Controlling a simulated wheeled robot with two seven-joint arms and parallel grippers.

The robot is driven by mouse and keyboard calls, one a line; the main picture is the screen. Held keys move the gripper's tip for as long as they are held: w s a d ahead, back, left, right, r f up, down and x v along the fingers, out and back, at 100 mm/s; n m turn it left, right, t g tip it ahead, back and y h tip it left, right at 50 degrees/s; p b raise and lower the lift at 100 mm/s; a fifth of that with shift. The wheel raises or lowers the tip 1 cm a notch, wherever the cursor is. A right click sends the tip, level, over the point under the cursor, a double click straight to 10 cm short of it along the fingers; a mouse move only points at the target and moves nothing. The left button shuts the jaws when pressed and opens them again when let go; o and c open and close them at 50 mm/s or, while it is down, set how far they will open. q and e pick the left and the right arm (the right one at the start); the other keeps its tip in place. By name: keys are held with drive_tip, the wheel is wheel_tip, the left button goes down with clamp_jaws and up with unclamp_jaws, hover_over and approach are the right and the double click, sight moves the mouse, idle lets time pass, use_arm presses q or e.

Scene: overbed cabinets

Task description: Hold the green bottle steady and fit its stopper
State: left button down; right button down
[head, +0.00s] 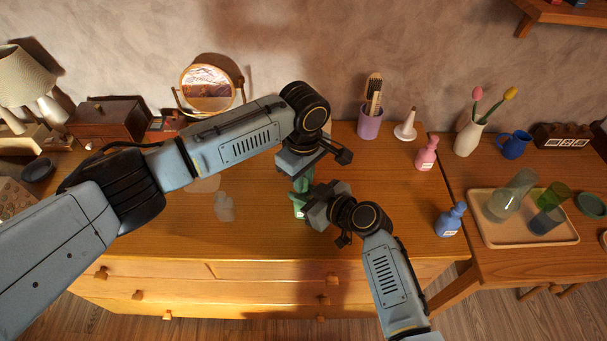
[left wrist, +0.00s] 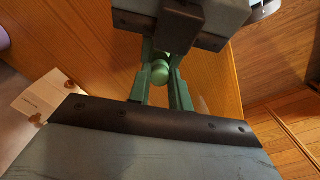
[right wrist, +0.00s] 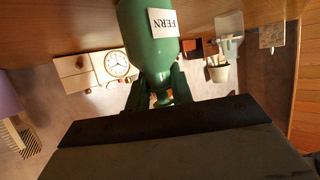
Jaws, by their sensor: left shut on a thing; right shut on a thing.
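The green bottle (head: 298,209) is over the front part of the dresser, mostly hidden by my grippers in the head view. In the right wrist view the bottle (right wrist: 150,45) shows a white label reading FERN, and its narrow neck lies between the fingers. My right gripper (right wrist: 161,98) is shut on the bottle at the neck. My left gripper (head: 303,181) is just above and shut on the green, round-topped stopper (left wrist: 160,72). The grippers are close together. The meeting of stopper and bottle mouth is hidden, so I cannot tell whether it is seated.
A pink bottle (head: 427,155) and a blue bottle (head: 450,221) stand to the right on the dresser (head: 390,190). A purple cup (head: 370,122) and white funnel (head: 406,128) stand behind. A tray (head: 487,232) with glasses is farther right. The dresser top left of the grippers is largely clear.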

use_arm(q)
drive_tip(key=shift+f, duration=0.8)
use_arm(e)
drive_tip(key=shift+s+d+f, duration=0.1)
drive_tip(key=shift+s+f, duration=0.1)
drive_tip(key=shift+f, duration=0.2)
use_arm(q)
drive_tip(key=c, duration=1.2)
unclamp_jaws()
drive_tip(key=shift+f, duration=0.1)
drive_tip(key=shift+s, duration=0.1)
wheel_tip(320, 180, up, 8)
drive_tip(key=shift+r, duration=0.2)
use_arm(e)
drive_tip(key=c, duration=1.3)
unclamp_jaws()
drive_tip(key=shift+o, duration=0.8)
drive_tip(key=shift+w+r, duration=0.15)
drive_tip(key=shift+r, duration=0.05)
